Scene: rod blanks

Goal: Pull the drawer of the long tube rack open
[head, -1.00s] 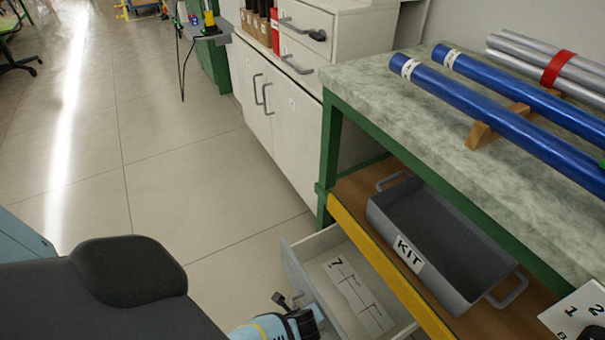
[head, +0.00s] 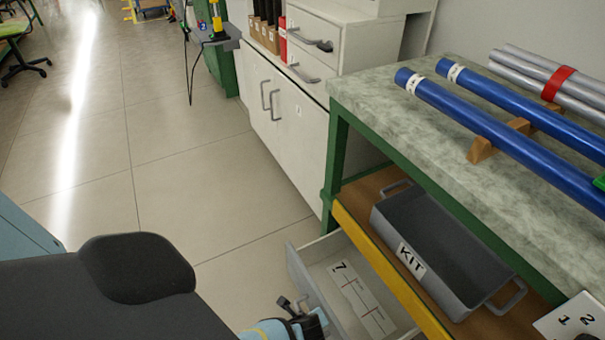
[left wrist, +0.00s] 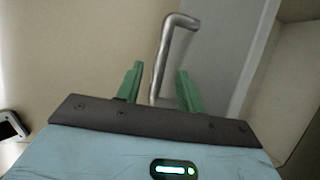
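A pale drawer (head: 333,268) stands pulled out below the shelf of the green-framed bench. A card marked 7 with red lines lies inside it. My left gripper (head: 300,318) is at the outer side of the drawer front, at the bottom edge of the head view. In the left wrist view, its two green fingers (left wrist: 158,85) stand apart on either side of a bent metal handle (left wrist: 163,55) on the grey drawer front (left wrist: 212,60). Gaps show between the handle and both fingers. My right gripper is not in view.
Blue tubes (head: 480,118) rest on a wooden support (head: 483,148) on the bench top, beside silver tubes (head: 575,95). A grey KIT tray (head: 465,280) sits on the shelf above the drawer. White cabinets (head: 290,115) stand behind. The floor (head: 190,180) to the left is clear.

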